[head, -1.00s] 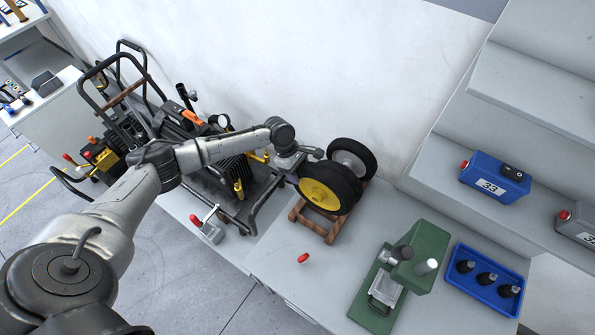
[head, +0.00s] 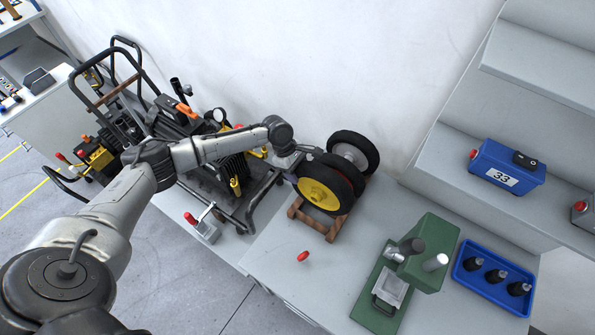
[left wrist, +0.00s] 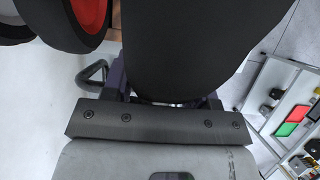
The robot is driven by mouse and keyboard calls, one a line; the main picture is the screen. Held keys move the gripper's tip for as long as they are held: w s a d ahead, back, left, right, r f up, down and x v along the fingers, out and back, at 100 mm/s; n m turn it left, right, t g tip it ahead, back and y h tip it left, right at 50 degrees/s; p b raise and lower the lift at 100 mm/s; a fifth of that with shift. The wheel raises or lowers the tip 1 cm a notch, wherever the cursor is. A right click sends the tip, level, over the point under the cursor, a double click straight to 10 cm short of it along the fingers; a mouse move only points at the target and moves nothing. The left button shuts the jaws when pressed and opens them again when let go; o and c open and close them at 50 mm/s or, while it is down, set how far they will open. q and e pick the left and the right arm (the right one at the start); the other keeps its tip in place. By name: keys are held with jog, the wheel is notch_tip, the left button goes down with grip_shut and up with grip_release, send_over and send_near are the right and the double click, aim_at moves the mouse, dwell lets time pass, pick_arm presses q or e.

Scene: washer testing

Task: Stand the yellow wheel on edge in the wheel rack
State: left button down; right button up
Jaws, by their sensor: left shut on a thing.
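The yellow wheel (head: 314,193), a black tyre with a yellow hub, stands on edge at the brown wooden wheel rack (head: 330,234). Its yellow face is toward the front left. The tyre hides much of the rack, so I cannot tell whether it is fully seated. My left gripper (head: 297,163) is shut on its tyre from the upper left. The tyre (left wrist: 195,45) fills the middle of the left wrist view and hides the fingertips. A grey-hubbed wheel (head: 352,152) stands behind, with another dark wheel partly showing between. My right gripper is not in view.
A pressure washer (head: 205,150) with a black frame stands left of the rack. A small clamp with a red handle (head: 204,226), a red piece (head: 303,256), a green press (head: 430,250) and a blue tray (head: 494,277) lie nearer. Bare bench shows in front.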

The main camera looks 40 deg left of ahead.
pick_arm(q)
jog(key=shift+f+b, duration=1.4)
jog(key=shift+b, duration=0.3)
jog(key=shift+f, duration=1.25)
jog(key=shift+f+b, duration=0.65)
jog(key=shift+f, duration=1.4)
jog(key=c, duration=0.5)
grip_release()
jog(key=shift+w, duration=0.1)
jog(key=shift+c, duration=0.2)
jog(key=shift+o, duration=1.1)
jog(key=shift+f, duration=0.1)
